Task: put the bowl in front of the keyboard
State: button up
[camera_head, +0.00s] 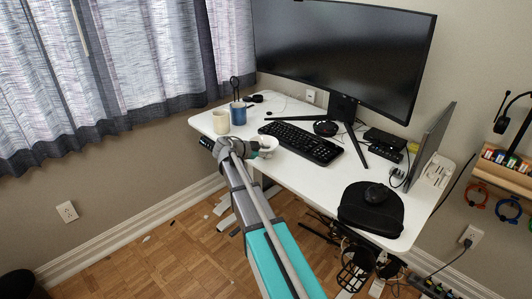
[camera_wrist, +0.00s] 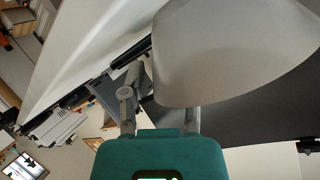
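The bowl (camera_head: 268,143) is white and sits at the end of my arm, at the near left side of the black keyboard (camera_head: 300,143). In the wrist view the bowl (camera_wrist: 235,50) fills the upper right, very close, and hides one finger. My gripper (camera_head: 251,149) is at the bowl's near side. In the wrist view my gripper (camera_wrist: 152,82) has its fingers drawn in, with the bowl's wall between them. Whether the bowl touches the desk is hidden.
A cream mug (camera_head: 221,122) and a blue pen cup (camera_head: 238,115) stand left of the bowl on the white desk (camera_head: 315,175). A large monitor (camera_head: 345,50) stands behind. A black case (camera_head: 370,210) lies at the right front. The desk between keyboard and case is clear.

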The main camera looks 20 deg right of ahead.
jog(key=shift+r, duration=0.1)
dwell(0.3)
jog(key=shift+s+a+r+p, duration=0.1)
jog(key=shift+a+r+p, duration=0.25)
jog(key=shift+a, duration=0.2)
jog(key=p+v, duration=0.4)
jog(key=v, duration=0.6)
jog(key=shift+a, duration=0.35)
jog(key=shift+s, duration=0.15)
jog(key=s+a+f+n+y, duration=0.3)
jog(key=s+n+y, duration=0.1)
jog(key=s+n, duration=0.3)
jog(key=s+a+f+n+g+y, duration=0.1)
jog(key=s+a+f+n+y, duration=0.3)
jog(key=s+n, duration=0.4)
jog(key=s+a+f+n+y, duration=0.3)
jog(key=s+f+n+y, duration=0.1)
jog(key=s+n, duration=0.3)
jog(key=shift+s+a+f+n+g+y, duration=0.2)
jog(key=shift+s+a+n+g+y, duration=0.15)
jog(key=shift+s+y, duration=0.45)
